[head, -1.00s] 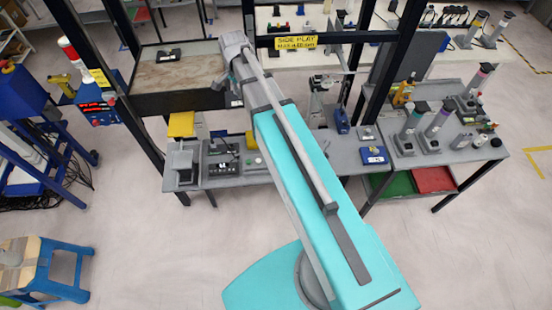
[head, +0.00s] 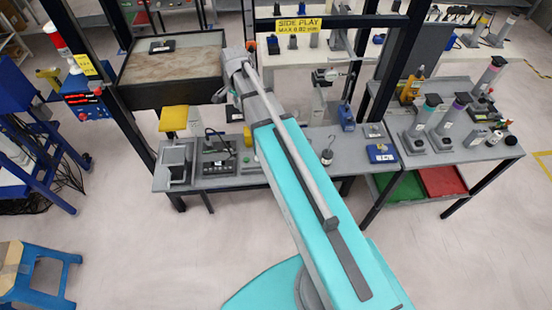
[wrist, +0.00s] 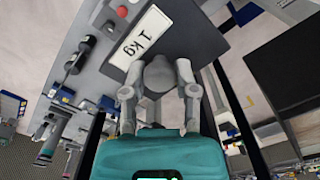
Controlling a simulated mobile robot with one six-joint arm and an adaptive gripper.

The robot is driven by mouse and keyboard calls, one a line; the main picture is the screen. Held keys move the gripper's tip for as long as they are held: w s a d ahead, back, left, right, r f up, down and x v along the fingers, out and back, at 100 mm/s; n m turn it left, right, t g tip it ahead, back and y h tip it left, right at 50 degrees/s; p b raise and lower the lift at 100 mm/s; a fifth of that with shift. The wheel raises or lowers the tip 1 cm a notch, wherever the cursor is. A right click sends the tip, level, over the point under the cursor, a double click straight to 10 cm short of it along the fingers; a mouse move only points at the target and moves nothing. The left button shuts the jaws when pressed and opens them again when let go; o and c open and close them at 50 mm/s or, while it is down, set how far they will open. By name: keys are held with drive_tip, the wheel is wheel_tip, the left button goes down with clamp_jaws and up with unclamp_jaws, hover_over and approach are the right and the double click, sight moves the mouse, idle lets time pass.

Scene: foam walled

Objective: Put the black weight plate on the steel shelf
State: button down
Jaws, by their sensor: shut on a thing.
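In the wrist view the black weight plate (wrist: 185,28) is a dark flat slab with a white "1 kg" label and a grey round knob (wrist: 159,73). My gripper (wrist: 158,92) is shut on the knob, with a finger on each side. In the head view my gripper (head: 220,95) is small, in front of the wooden-topped table's right edge; the plate cannot be made out there. A grey bench top (head: 262,178) lies below and right of it, and a grey side table (head: 432,158) stands at right. I cannot tell which grey surface is the steel shelf.
Dark frame posts (head: 134,130) and a crossbar with a yellow sign (head: 301,25) stand close around the arm. Instruments crowd the bench. A blue stool (head: 45,280) stands at lower left; the floor before the bench is clear.

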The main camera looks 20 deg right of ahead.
wheel_tip(320, 180, down, 7)
drive_tip(key=b, duration=0.6)
drive_tip(key=shift+f, duration=0.2)
drive_tip(key=shift+a, duration=0.1)
